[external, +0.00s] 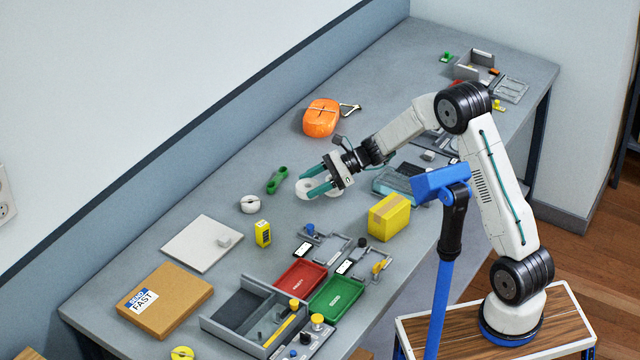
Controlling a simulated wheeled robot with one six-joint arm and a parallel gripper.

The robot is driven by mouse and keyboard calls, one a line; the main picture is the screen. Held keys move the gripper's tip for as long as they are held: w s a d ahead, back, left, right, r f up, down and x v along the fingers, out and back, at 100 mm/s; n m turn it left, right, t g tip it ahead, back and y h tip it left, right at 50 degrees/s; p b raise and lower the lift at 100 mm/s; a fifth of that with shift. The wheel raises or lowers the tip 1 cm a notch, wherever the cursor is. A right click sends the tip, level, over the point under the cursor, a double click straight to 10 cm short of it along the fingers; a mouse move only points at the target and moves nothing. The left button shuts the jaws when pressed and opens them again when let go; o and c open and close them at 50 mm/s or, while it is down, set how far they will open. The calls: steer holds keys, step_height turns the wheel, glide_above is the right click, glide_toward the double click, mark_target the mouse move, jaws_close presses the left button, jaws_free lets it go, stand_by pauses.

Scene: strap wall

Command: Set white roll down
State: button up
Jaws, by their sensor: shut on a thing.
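My gripper (315,181) has teal fingers and reaches in from the right, over the middle of the grey bench. It is shut on a white roll (303,189), which shows on both sides of the near finger; the fingers hide part of it. I cannot tell whether this roll touches the bench. A second white roll (250,204), with a dark centre, lies on the bench to the left of my gripper, apart from it.
A green object (278,180) lies just left of my gripper. An orange bundle (322,117) lies behind. A yellow box (389,217) stands to the right, in front. Red (300,278) and green (337,299) trays, a white plate (202,243) and a cardboard box (165,300) are nearer.

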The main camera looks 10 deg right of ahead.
mark_target(313, 215)
step_height(313, 215, down, 8)
steer(key=shift+f, duration=0.15)
stand_by(0.3)
steer(key=o, duration=1.1)
steer(key=shift+f, duration=0.15)
steer(key=shift+r, duration=0.2)
steer(key=v, duration=1.2)
